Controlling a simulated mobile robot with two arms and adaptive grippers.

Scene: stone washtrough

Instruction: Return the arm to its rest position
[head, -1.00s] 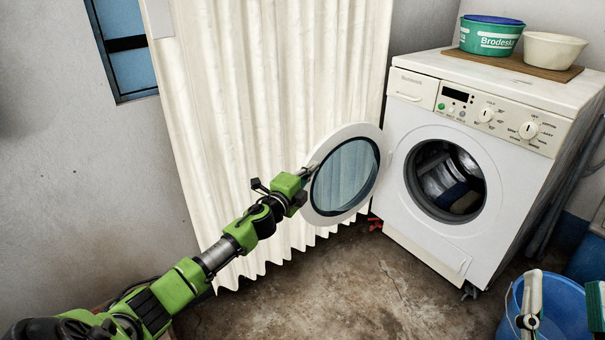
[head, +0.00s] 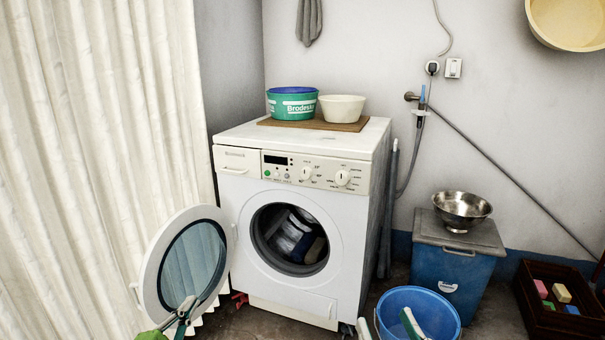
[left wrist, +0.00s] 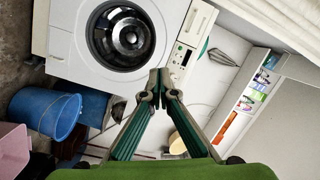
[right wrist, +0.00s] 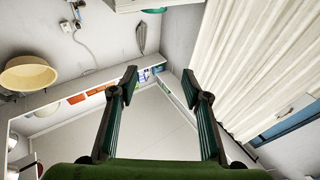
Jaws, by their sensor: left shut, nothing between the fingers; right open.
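The washing machine (head: 285,190) stands against the wall with its round door (head: 193,262) open to the left. Its drum (head: 290,238) holds dark and light laundry. My left gripper (head: 187,303) is low in the head view, overlapping the lower part of the door glass; I cannot tell the gap between them. In the left wrist view the left fingers (left wrist: 160,78) are together and empty, with the washing machine (left wrist: 72,40) beyond. My right gripper (head: 387,325) shows at the bottom edge of the head view, fingers up, in front of the blue bucket. The right wrist view shows its fingers (right wrist: 158,85) wide apart and empty.
A cream curtain (head: 90,150) hangs at the left. A blue bucket (head: 437,300) stands right of the machine, then a lidded blue bin (head: 445,270) with a metal bowl (head: 462,208). A dark crate (head: 540,320) with coloured blocks is at far right.

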